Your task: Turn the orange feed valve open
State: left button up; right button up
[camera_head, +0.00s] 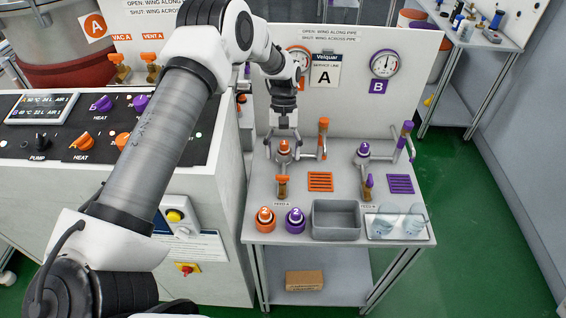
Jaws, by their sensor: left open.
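The orange feed valve (282,183) stands at the front left of the service table, just behind the FEED A label. Its small orange wing sits on a brass body; the wing's exact angle is too small to tell. My left gripper (284,155) points down from above, behind the valve and apart from it. It is open, with its fingers around or just over an orange-topped fitting (283,147); I cannot tell whether they touch it. My right gripper is out of view.
An upright orange-handled pipe (323,140) stands close right of my gripper. The purple feed valve (368,185) is farther right. Numbered orange (265,219) and purple (295,220) caps, a grey bin (336,206) and a clear tray (372,237) line the front edge.

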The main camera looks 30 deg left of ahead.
aim_at(282, 176)
pick_arm(q)
jog(key=shift+s+d+f+p, duration=0.25)
jog(key=shift+s+d+f, duration=0.1)
jog(key=shift+s+f, duration=0.2)
jog(key=shift+s+d+f+p, duration=0.25)
jog(key=shift+s+d+f, duration=0.05)
jog(key=shift+s+f, duration=0.25)
jog(key=x, duration=0.2)
jog(key=shift+w+f, duration=0.1)
jog(key=shift+f, duration=0.3)
jog(key=shift+w+a+f, duration=0.1)
jog(key=shift+w+f, duration=0.05)
jog(key=shift+f, duration=0.25)
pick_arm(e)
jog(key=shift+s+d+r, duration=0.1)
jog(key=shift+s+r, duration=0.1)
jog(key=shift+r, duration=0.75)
pick_arm(q)
jog(key=shift+s+r, duration=0.15)
jog(key=shift+s, duration=0.05)
jog(key=c, duration=1.1)
jog(key=shift+c, duration=0.2)
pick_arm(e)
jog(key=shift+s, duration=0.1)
